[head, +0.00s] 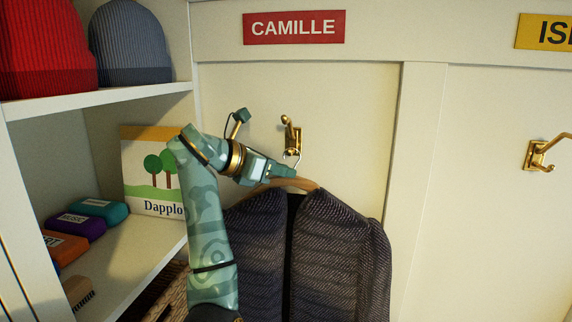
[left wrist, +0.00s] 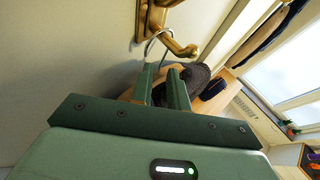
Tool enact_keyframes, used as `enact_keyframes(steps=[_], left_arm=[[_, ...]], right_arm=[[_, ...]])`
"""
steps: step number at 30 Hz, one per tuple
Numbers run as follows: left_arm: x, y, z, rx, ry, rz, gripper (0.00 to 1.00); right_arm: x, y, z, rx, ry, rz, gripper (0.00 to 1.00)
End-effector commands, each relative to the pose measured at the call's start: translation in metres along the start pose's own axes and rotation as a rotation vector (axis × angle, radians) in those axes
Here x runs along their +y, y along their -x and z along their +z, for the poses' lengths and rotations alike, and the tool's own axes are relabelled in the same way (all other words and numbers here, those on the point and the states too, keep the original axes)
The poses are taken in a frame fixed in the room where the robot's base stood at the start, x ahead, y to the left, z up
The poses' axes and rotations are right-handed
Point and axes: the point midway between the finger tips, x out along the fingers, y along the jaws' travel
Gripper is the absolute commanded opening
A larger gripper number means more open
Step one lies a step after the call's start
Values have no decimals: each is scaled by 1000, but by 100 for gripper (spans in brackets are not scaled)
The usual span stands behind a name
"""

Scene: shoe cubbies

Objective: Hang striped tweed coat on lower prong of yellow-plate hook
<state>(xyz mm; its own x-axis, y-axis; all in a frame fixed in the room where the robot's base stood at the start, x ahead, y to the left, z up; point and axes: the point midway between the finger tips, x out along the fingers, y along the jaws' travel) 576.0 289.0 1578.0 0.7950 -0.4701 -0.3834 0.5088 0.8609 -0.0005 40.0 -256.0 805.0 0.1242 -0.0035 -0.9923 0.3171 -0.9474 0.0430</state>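The dark striped tweed coat (head: 345,245) hangs from a wooden hanger (head: 305,184) below the brass hook (head: 291,135) under the red CAMILLE plate (head: 294,27). The hanger's silver wire hook (left wrist: 151,42) is at that hook's lower prong (left wrist: 182,47); whether its weight rests there I cannot tell. My left gripper (head: 290,172) is at the top of the hanger, its fingers (left wrist: 162,80) close together around it. The yellow plate (head: 544,32) is at the upper right, with another brass hook (head: 541,154) empty below it. My right gripper is out of view.
A white divider (head: 416,190) stands between the two bays. Shelves on the left hold a red knit hat (head: 42,45), a blue-grey hat (head: 129,42), a picture book (head: 147,170) and small coloured cases. The wall around the right hook is clear.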

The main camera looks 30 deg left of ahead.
Motion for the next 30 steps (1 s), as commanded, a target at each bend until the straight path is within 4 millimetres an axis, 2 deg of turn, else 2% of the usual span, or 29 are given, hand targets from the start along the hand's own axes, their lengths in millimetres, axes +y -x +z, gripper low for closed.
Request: enact_keyframes(steps=[6,14,16,30], left_arm=[[0,-18,0,1,0,-1,17],[0,-19,-1,1,-1,1,17],[0,-19,-1,1,-1,1,0],[0,-18,0,0,0,1,0]], right_arm=[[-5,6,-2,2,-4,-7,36],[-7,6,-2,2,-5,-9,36],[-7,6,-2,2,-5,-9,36],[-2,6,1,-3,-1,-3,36]])
